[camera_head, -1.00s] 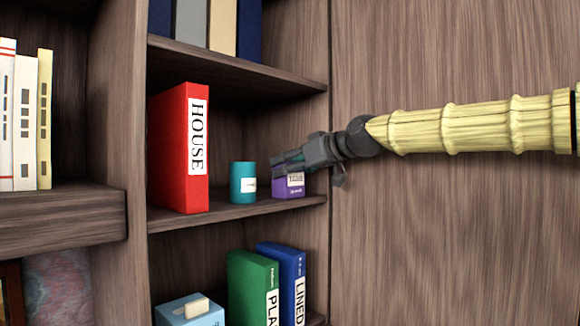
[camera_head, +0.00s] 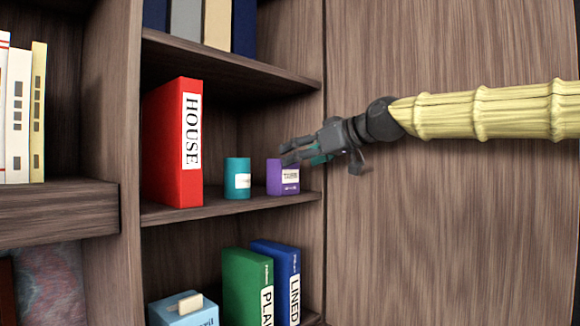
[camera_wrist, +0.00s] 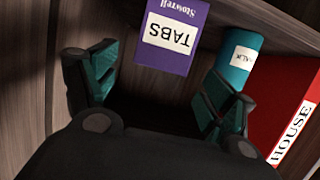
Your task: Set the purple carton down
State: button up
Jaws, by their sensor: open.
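The purple carton (camera_head: 283,180), with a white label, stands upright on the middle shelf near its right end. In the wrist view the purple carton (camera_wrist: 172,40) shows its "TABS" label upside down, ahead of and between the fingers. My gripper (camera_head: 290,153) is open and empty, in front of the carton's upper part in the head view. In the wrist view my gripper (camera_wrist: 155,92) has its teal-padded fingers spread apart, with a dark gap between them and the carton.
A teal canister (camera_head: 237,178) stands just left of the carton, and a red "HOUSE" binder (camera_head: 175,145) farther left. The middle shelf (camera_head: 225,208) has a shelf (camera_head: 230,62) above it. Green (camera_head: 245,285) and blue (camera_head: 283,275) binders stand below. The wood panel at right is bare.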

jog(key=shift+b+v, duration=0.65)
jog(key=shift+v, duration=2.35)
